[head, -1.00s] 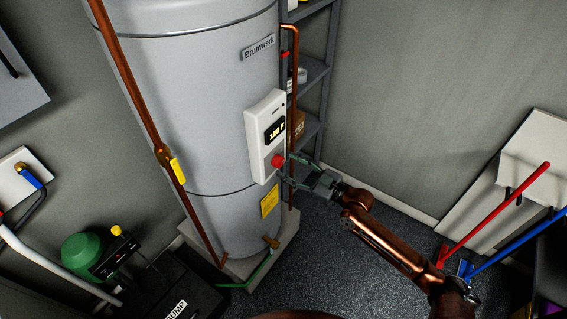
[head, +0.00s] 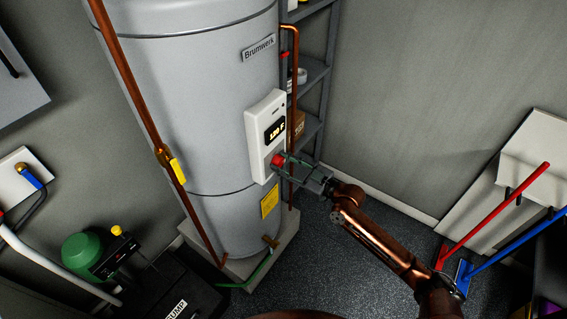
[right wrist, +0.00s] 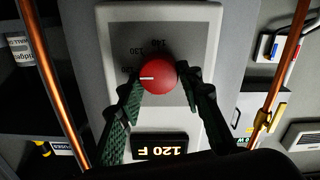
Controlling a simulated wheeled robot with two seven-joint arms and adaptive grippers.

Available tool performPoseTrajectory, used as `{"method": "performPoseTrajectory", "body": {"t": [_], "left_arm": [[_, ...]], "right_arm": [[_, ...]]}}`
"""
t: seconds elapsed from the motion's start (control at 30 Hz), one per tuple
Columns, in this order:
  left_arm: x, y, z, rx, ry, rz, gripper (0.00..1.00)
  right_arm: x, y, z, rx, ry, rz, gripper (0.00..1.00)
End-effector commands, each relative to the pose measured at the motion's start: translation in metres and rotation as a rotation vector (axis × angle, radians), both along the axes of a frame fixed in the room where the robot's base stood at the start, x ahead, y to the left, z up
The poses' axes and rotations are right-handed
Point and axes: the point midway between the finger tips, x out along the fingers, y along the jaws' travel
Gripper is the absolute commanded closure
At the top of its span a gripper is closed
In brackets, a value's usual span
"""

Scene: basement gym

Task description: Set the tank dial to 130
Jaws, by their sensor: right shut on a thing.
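The tank (head: 205,110) is a tall grey cylinder with a white control box (head: 257,158) on its front. The red round dial (head: 278,160) sits low on this box, under a dark display (head: 274,129). In the right wrist view the box appears upside down, with the display (right wrist: 158,147) reading 120 F. The red dial (right wrist: 156,74) has a white pointer mark aimed left, at the partly hidden label below 130. Labels 130 and 140 show beyond it. My right gripper (right wrist: 160,80) is shut on the dial, one finger on each side. My left gripper is not in view.
A copper pipe (head: 138,90) with a yellow-handled valve runs up the tank's left side. Another copper pipe (head: 295,80) and a dark shelf (head: 312,75) stand right of the tank. A sump unit (head: 175,295) sits at lower left. Open floor lies right of the tank.

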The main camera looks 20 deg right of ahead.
Motion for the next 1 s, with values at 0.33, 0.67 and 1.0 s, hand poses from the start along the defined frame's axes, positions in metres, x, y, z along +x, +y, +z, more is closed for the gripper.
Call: {"method": "performPoseTrajectory", "body": {"t": [0.33,0.67,1.0], "left_arm": [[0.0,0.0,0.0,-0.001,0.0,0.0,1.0],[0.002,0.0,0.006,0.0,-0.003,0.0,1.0],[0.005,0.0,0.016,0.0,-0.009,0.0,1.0]], "right_arm": [[0.0,-0.002,0.001,0.006,0.004,-0.003,0.91],[0.002,-0.002,0.003,0.119,0.091,-0.002,0.91],[0.003,-0.004,0.003,0.345,0.265,-0.002,0.91]]}}
